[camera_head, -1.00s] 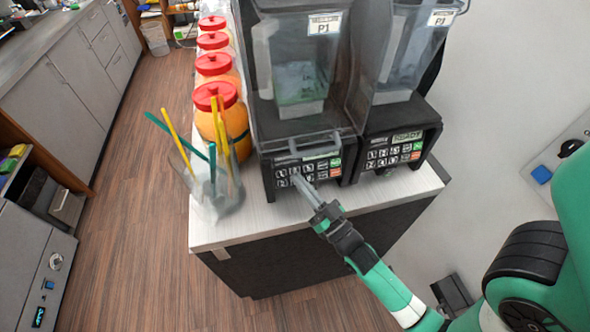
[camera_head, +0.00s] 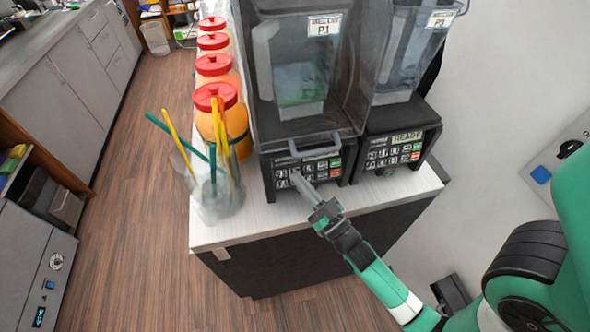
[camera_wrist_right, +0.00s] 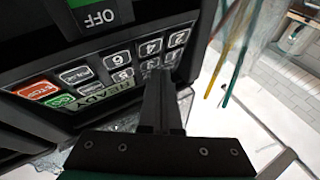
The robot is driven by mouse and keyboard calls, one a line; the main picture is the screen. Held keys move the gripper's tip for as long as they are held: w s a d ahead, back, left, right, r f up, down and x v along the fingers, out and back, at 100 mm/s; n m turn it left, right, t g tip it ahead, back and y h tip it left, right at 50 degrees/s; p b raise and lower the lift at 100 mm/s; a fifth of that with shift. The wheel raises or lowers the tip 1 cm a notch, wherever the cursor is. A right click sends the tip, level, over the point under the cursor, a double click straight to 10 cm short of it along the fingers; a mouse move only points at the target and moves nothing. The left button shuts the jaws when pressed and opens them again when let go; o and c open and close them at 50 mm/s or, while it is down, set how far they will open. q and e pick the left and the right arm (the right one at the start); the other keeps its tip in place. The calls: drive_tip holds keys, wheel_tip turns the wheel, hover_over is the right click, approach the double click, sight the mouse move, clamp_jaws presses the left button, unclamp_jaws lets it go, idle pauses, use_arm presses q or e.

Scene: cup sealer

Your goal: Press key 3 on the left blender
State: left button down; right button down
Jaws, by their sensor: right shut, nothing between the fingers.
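The left blender (camera_head: 265,130) stands on the white counter, with a dark base and a clear hood over its jug. Its front key panel (camera_head: 323,166) has small numbered keys and green and red keys on the right. My right gripper (camera_head: 294,174) is shut and empty, its fingertips at the left part of this panel. In the right wrist view the panel appears turned over, and the shut fingertips (camera_wrist_right: 158,76) are close by key 3 (camera_wrist_right: 151,65), partly covering the lower keys. I cannot tell whether they touch it. My left gripper is not in view.
The right blender (camera_head: 396,125) stands close beside the left one. A clear cup with coloured straws (camera_head: 222,195) is left of the panel on the counter (camera_head: 260,228). Orange jars with red lids (camera_head: 215,95) line up behind it.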

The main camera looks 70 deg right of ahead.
drive_tip(key=shift+w+d+f, duration=0.15)
drive_tip(key=shift+w+d, duration=0.05)
drive_tip(key=shift+d, duration=0.1)
idle(0.7)
idle(0.3)
drive_tip(key=shift+s+a+r, duration=0.25)
drive_tip(key=shift+s+a, duration=0.15)
drive_tip(key=shift+a, duration=0.2)
drive_tip(key=s+a, duration=0.1)
drive_tip(key=s+a+r+p, duration=0.1)
drive_tip(key=a+p, duration=0.1)
drive_tip(key=a, duration=0.1)
drive_tip(key=shift+s+r, duration=0.3)
drive_tip(key=shift+s, duration=0.1)
idle(0.6)
